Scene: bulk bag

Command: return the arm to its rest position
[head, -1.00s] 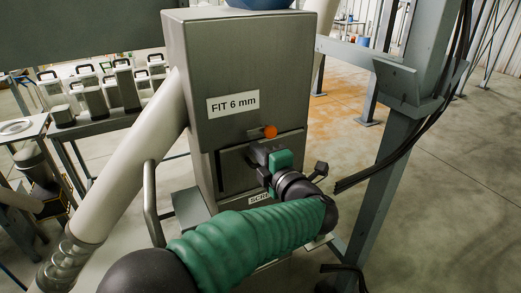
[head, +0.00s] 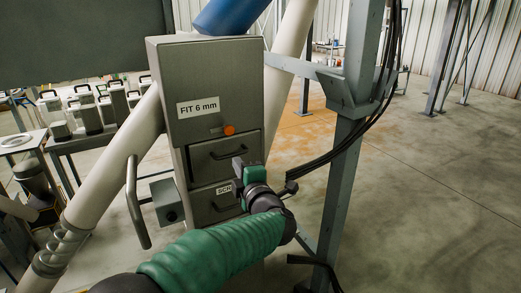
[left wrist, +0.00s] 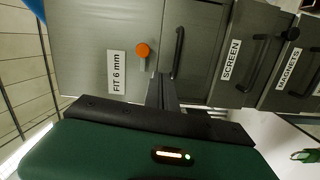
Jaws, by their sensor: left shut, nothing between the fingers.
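My left arm's green sleeve (head: 215,248) reaches up from the bottom of the head view. My left gripper (head: 238,168) is in front of the grey cabinet's drawers, near the right side of the upper drawer (head: 213,157). Its fingers are shut and empty; they also show in the left wrist view (left wrist: 161,92), apart from the dark drawer handle (left wrist: 178,52). The cabinet (head: 205,75) carries a "FIT 6 mm" label (head: 198,107) and an orange knob (head: 229,130). My right gripper is not in view.
A lower drawer (head: 205,205) is partly hidden by my arm. A steel post (head: 345,150) with black cables stands to the right. A pale pipe (head: 105,175) slopes down at the left. Jugs stand on a table (head: 75,140). Floor at the right is clear.

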